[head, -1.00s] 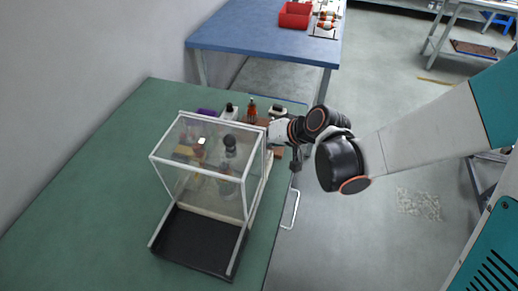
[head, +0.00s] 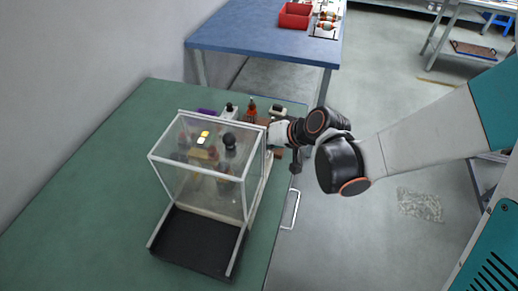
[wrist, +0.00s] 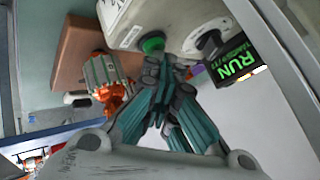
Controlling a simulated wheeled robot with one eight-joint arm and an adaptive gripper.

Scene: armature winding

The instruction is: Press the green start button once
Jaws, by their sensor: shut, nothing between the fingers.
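The green start button (wrist: 152,44) shows in the wrist view on a pale control box (wrist: 175,14). My gripper (wrist: 165,63) is shut and empty, its teal-padded fingertips right at the button's lower edge and partly covering it. I cannot tell if they touch it. A black display (wrist: 236,62) beside the button reads RUN in green. In the head view, my wrist reaches to the far right side of the clear guard enclosure (head: 203,187), and my fingertips are hidden there. The button is not discernible in the head view.
The clear, white-framed enclosure with a black floor (head: 192,243) stands on the green table (head: 85,190). An orange-and-silver part (wrist: 105,75) lies left of the button. A blue table (head: 245,35) with a red bin (head: 296,15) stands behind. The table's left side is clear.

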